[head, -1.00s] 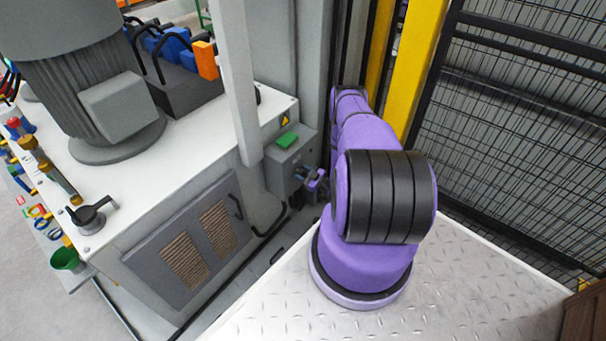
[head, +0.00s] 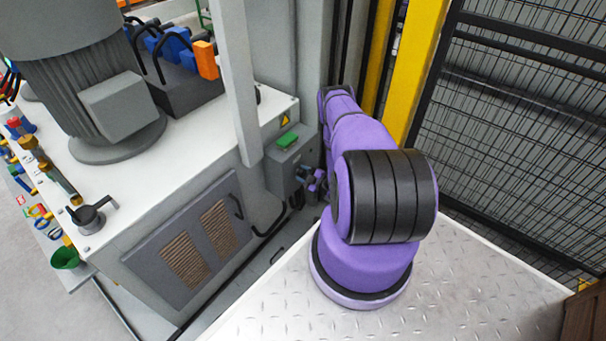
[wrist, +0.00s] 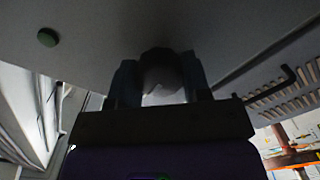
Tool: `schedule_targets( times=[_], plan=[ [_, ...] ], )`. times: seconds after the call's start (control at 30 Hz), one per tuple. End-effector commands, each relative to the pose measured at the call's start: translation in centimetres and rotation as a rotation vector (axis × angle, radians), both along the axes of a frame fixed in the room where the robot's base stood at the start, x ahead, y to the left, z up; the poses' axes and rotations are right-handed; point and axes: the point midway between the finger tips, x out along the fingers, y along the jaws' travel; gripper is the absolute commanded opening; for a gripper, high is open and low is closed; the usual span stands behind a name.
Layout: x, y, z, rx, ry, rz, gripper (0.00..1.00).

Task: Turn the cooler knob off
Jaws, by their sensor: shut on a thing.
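The cooler knob (wrist: 162,72) shows in the wrist view as a dark, rounded shape between my two fingers, with a paler patch below its top edge. My gripper (wrist: 160,88) is shut on it, one finger on each side. The face behind it is grey and in shadow, so the knob's pointer and any marks cannot be read. In the head view my gripper (head: 304,175) is small, at the right side of the grey control box (head: 283,170). The knob itself cannot be made out there.
A yellow post (head: 412,70) and mesh fence (head: 530,130) stand close right of my arm.

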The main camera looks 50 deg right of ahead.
Motion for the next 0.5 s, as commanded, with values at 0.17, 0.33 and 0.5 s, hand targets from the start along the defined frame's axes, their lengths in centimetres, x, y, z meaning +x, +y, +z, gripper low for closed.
schedule_targets(
  times=[0.17,0.33,0.5],
  plan=[
    [-0.09,-0.05,-0.02,-0.002,0.001,0.0,0.2],
    [-0.1,-0.05,-0.02,-0.002,0.001,0.0,0.51],
    [-0.07,-0.03,-0.03,-0.001,0.001,0.0,0.7]
  ],
)
